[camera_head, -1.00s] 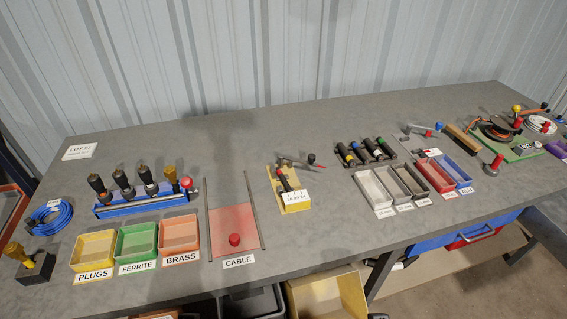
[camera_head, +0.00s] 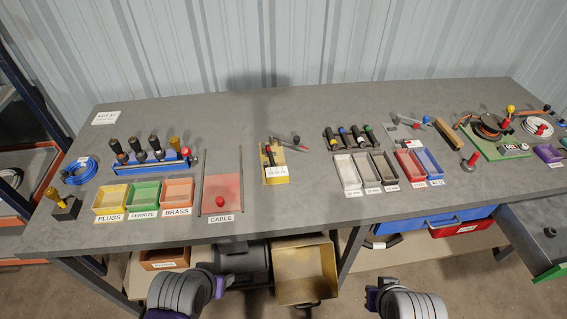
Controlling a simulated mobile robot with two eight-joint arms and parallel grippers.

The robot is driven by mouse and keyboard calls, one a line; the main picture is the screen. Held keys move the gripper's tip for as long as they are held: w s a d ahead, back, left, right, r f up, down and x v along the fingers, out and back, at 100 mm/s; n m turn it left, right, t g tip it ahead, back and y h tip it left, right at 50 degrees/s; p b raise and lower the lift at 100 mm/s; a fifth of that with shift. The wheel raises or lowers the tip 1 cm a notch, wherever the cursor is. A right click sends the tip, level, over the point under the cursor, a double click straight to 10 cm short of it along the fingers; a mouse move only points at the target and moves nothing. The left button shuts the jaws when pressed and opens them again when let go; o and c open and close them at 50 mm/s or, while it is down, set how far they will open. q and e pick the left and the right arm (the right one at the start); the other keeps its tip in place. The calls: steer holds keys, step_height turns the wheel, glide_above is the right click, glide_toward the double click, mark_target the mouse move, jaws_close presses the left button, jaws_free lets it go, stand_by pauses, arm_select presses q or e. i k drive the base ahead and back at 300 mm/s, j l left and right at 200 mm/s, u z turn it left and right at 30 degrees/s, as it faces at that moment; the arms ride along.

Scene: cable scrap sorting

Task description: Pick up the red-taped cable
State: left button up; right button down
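I cannot single out the red-taped cable with certainty. Several short black cylinders with coloured bands (camera_head: 357,136) lie side by side behind the grey trays at the middle right; their band colours are too small to read surely. Three black-handled pieces and one yellow-handled piece stand in a blue rack (camera_head: 148,168) at the left, with a red knob at its right end. A coil of blue cable (camera_head: 80,171) lies at the far left.
Yellow, green and orange trays (camera_head: 110,201) and a red CABLE area (camera_head: 222,190) with a red knob line the front left. Grey trays (camera_head: 347,171), red and blue trays (camera_head: 427,163) and a green board (camera_head: 490,147) stand at the right. The bench (camera_head: 290,213) is clear at its middle front.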

mark_target(272, 161)
steer(key=l+u, duration=0.1)
steer(key=l, duration=0.45)
steer(key=k+l+u, duration=0.1)
steer(key=l, duration=0.45)
steer(key=i+l+u, duration=0.1)
steer(key=l, duration=0.45)
steer(key=i+l+u, duration=0.1)
steer(key=l, duration=0.45)
steer(key=i+l+u, duration=0.1)
steer(key=i+l, duration=0.15)
steer(key=i, duration=0.15)
steer(key=i+l+u, duration=0.1)
steer(key=i+l, duration=0.15)
steer(key=i, duration=0.1)
